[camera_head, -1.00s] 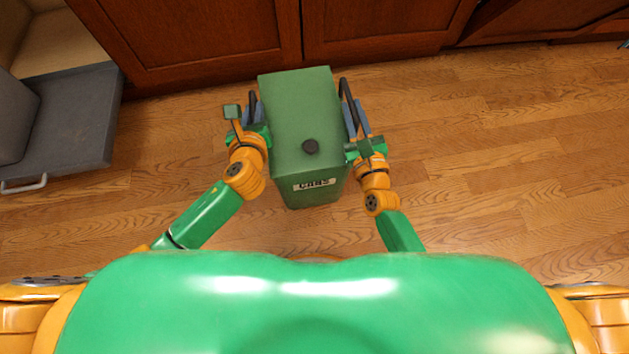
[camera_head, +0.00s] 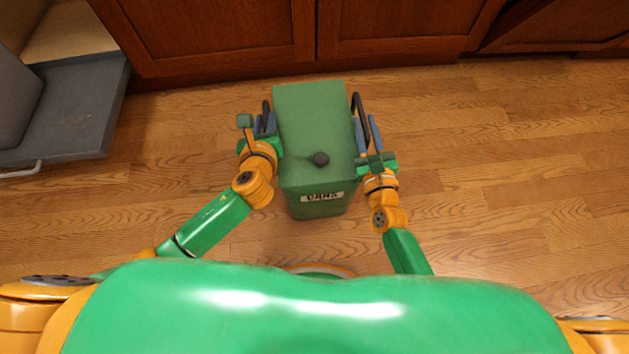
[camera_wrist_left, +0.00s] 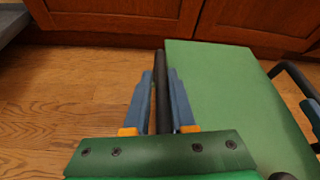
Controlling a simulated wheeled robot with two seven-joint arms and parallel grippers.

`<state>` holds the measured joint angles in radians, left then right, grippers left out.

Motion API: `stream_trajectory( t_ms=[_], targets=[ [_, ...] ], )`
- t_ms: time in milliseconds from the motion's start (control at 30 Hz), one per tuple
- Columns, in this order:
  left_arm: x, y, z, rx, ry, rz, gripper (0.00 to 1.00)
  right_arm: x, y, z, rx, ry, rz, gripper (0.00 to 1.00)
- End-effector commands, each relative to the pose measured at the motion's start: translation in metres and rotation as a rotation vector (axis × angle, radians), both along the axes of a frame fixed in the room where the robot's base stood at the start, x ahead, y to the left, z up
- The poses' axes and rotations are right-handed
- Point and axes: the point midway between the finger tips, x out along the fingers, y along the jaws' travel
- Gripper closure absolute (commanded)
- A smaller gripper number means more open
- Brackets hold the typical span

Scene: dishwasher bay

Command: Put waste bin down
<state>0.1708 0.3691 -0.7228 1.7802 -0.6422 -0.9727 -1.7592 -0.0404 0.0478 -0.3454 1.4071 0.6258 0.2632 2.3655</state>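The green waste bin (camera_head: 312,120) stands upright between my two grippers, below the cabinets. It has a dark knob on its lid and a label on its near side. My left gripper (camera_head: 265,122) has its blue fingers on either side of the bin's black left handle, with a narrow gap in the left wrist view (camera_wrist_left: 160,85). My right gripper (camera_head: 367,130) is at the black right handle (camera_head: 357,103), its fingers spread apart. The bin appears to rest on the floor, but its base is partly hidden.
Brown wooden cabinets (camera_head: 400,35) run along the back, close behind the bin. A grey open door (camera_head: 75,110) with a handle lies at the left. The wooden floor (camera_head: 500,180) to the right is clear.

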Motion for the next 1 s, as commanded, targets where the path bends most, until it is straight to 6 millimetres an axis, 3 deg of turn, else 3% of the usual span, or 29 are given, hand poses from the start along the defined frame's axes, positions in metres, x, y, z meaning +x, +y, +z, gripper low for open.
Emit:
stream_trajectory(
  t_ms=[33,100,433,800,1000],
  targets=[
    [0.000,0.003,0.002,0.004,0.001,0.006,0.65,0.000,-0.002,0.001,-0.002,0.001,-0.003,0.64],
    [0.000,0.002,0.002,0.003,0.001,0.004,0.51,0.000,-0.001,0.002,-0.001,0.002,-0.001,0.50],
    [-0.005,-0.001,0.004,-0.001,0.001,-0.003,0.51,0.000,0.000,0.002,0.000,0.002,0.002,0.50],
    [-0.091,-0.012,0.038,-0.003,0.004,-0.003,0.51,0.000,0.001,0.002,0.001,0.002,0.003,0.50],
    [-0.110,-0.013,0.047,-0.001,0.002,0.000,0.51,-0.004,0.000,0.002,0.000,0.003,0.003,0.50]
  ],
)
